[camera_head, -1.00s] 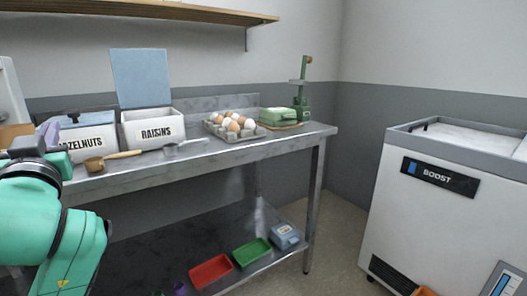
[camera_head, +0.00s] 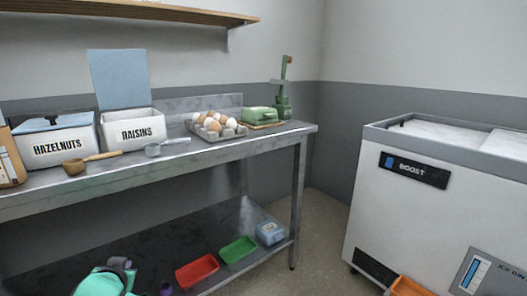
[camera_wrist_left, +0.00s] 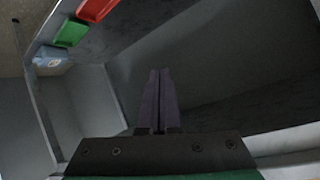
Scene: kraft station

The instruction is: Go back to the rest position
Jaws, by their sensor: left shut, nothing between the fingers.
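My left gripper (camera_wrist_left: 155,100) is shut and empty in the left wrist view, its two dark fingers pressed together. It points toward the space under the table, with the lower shelf at the upper left of that view. My right gripper is in neither view.
A metal table (camera_head: 215,153) carries a hazelnuts bin (camera_head: 62,142), an open raisins bin (camera_head: 135,131), two scoops, an egg carton (camera_head: 226,131) and a green press (camera_head: 284,100). Red (camera_head: 197,271) and green (camera_head: 238,249) trays lie on its lower shelf. A white chest freezer (camera_head: 430,215) stands right.

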